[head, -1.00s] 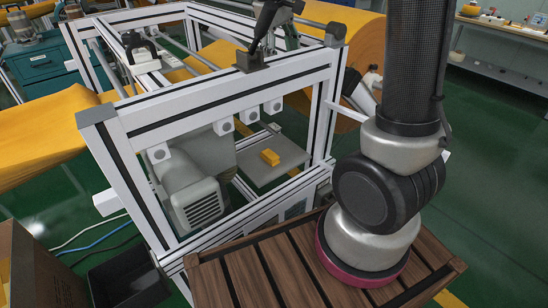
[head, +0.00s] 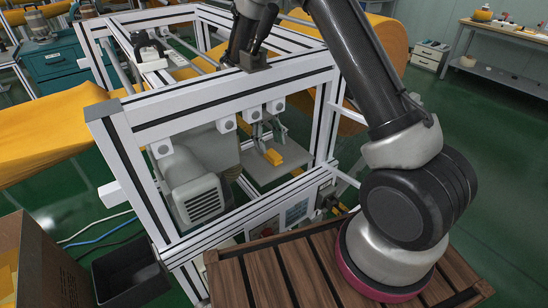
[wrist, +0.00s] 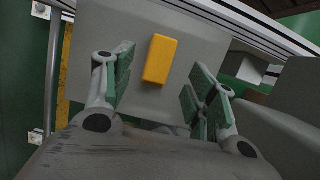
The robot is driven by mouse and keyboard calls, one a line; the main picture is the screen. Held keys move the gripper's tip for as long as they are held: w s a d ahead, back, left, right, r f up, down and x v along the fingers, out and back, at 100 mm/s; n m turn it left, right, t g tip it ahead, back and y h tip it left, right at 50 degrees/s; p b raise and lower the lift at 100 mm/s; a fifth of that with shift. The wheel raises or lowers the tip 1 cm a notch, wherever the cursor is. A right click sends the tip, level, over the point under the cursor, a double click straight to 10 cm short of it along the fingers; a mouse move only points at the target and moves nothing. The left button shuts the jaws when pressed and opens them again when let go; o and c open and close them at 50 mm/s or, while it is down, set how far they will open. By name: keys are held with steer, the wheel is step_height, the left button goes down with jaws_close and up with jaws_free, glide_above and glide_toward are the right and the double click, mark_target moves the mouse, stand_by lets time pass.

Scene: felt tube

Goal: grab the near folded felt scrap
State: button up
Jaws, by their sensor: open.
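A folded yellow-orange felt scrap (head: 274,157) lies on a flat grey plate (head: 285,173) inside the white frame. In the wrist view the scrap (wrist: 160,60) shows as a thick block, between and beyond my fingers. My gripper (head: 266,136) reaches down inside the frame, just above and behind the scrap in the head view. In the wrist view my gripper (wrist: 162,90) is open and empty, with the green-padded fingers spread on either side. No contact with the scrap shows. I see only one scrap on the plate.
White frame beams (head: 225,105) surround the plate closely. A grey motor (head: 195,190) sits to its left inside the frame. A slatted wooden surface (head: 265,275) lies in front. A black bin (head: 130,275) and a cardboard box (head: 45,265) stand at lower left.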

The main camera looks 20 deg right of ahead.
mark_target(272, 153)
steer(key=x, duration=0.3)
steer(key=shift+s+d+f, duration=0.1)
steer(key=shift+s+f, duration=0.1)
steer(key=shift+f, duration=0.15)
steer(key=shift+c, duration=0.2)
steer(key=c, duration=0.8)
steer(key=shift+r, duration=0.15)
